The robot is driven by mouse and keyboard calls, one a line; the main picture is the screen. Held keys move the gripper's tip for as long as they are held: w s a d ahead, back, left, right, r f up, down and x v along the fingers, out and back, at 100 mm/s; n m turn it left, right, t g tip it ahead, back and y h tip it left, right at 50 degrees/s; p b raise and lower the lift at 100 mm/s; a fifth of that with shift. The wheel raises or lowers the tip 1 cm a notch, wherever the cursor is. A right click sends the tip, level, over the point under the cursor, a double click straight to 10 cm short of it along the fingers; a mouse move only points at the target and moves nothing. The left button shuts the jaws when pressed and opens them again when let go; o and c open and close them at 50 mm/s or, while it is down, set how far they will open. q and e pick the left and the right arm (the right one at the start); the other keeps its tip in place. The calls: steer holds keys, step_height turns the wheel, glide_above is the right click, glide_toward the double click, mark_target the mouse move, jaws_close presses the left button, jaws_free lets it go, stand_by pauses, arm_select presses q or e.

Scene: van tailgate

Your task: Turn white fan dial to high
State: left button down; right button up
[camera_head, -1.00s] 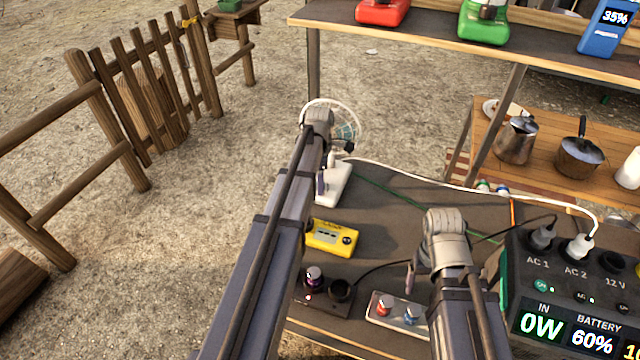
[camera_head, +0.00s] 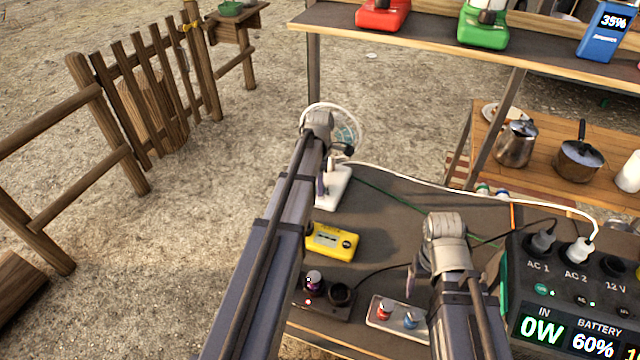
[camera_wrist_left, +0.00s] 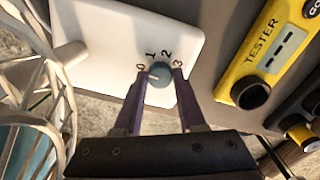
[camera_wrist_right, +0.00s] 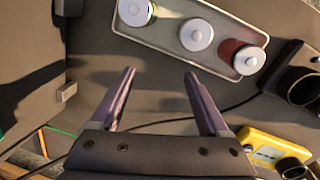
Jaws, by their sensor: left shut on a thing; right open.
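The white fan (camera_head: 336,190) stands at the far left corner of the dark table, its round cage (camera_head: 348,118) partly behind my left arm. In the left wrist view its white base (camera_wrist_left: 105,50) carries a grey-blue dial (camera_wrist_left: 159,75) with marks 0, 1, 2 and 3 around it. A pale pointer line on the dial faces the left side, near the 0. My left gripper (camera_wrist_left: 155,80) is shut on the dial, one finger on each side. My right gripper (camera_wrist_right: 161,78) is open and empty above the table, near a tray of jars.
A yellow tester (camera_head: 332,240) lies near the fan. The tray of jars (camera_head: 397,313) and a dark socket unit (camera_head: 325,291) are at the front. A power station (camera_head: 570,300) with plugged cables stands right. A raised shelf (camera_head: 420,28) spans the back.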

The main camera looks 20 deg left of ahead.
arm_select(q)
steer(key=shift+m, duration=0.3)
steer(key=m, duration=1.2)
steer(key=shift+m, duration=0.3)
steer(key=m, duration=0.3)
steer(key=shift+m, duration=0.4)
steer(key=m, duration=0.3)
steer(key=shift+m, duration=0.3)
steer(key=m, duration=0.6)
steer(key=shift+m, duration=0.3)
